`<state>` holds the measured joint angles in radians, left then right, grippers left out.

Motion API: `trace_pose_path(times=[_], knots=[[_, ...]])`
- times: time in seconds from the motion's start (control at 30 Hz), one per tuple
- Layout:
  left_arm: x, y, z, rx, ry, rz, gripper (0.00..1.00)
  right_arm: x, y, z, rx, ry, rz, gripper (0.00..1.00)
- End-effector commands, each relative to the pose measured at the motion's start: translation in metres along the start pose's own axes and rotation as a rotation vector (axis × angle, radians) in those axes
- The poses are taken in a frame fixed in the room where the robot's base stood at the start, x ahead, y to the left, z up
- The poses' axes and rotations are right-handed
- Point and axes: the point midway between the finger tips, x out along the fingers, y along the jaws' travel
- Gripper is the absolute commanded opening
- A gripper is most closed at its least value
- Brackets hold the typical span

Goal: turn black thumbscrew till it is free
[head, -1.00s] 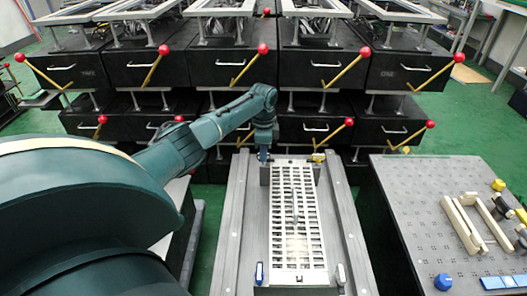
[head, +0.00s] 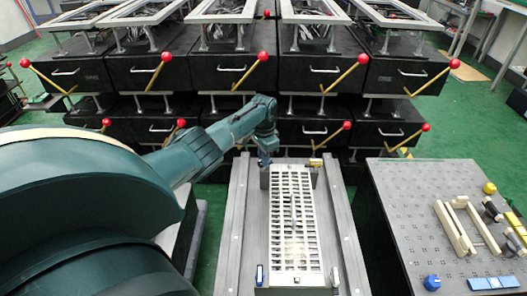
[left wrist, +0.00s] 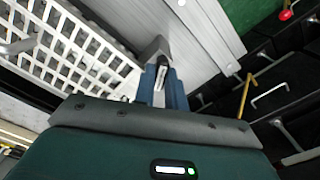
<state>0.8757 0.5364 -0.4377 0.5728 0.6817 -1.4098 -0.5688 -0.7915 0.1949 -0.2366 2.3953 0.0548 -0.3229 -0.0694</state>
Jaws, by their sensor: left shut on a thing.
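A white slotted panel (head: 292,225) lies in a grey metal fixture. My left gripper (head: 265,158) points down at the panel's far left corner, by a grey block (head: 264,178). In the left wrist view, my blue gripper fingers (left wrist: 161,84) are close together at the grey block (left wrist: 155,50), beside the white panel (left wrist: 75,50). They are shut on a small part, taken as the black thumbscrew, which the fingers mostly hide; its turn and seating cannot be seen. My right gripper is not in view.
A brass-coloured part (head: 316,162) stands at the panel's far right corner and a blue part (head: 260,275) at the near left. Black boxes with red-knobbed levers (head: 263,56) stand behind. A perforated table (head: 425,215) with loose parts is at the right.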

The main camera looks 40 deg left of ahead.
Motion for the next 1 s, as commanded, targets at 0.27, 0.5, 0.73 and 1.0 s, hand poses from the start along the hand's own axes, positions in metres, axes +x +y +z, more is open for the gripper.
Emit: trace_pose_path(times=[0.27, 0.5, 0.73, 1.0], knots=[[-0.002, 0.001, -0.001, -0.265, 0.001, 0.004, 0.00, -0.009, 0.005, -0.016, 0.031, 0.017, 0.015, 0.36], [-0.001, 0.001, -0.001, -0.492, 0.000, 0.004, 0.00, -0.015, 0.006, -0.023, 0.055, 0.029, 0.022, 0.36], [-0.001, 0.001, -0.001, -0.702, 0.000, 0.004, 0.00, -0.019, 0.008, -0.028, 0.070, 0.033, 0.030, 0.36], [-0.001, 0.001, -0.001, -0.893, 0.001, 0.003, 0.00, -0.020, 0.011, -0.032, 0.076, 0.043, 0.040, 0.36]])
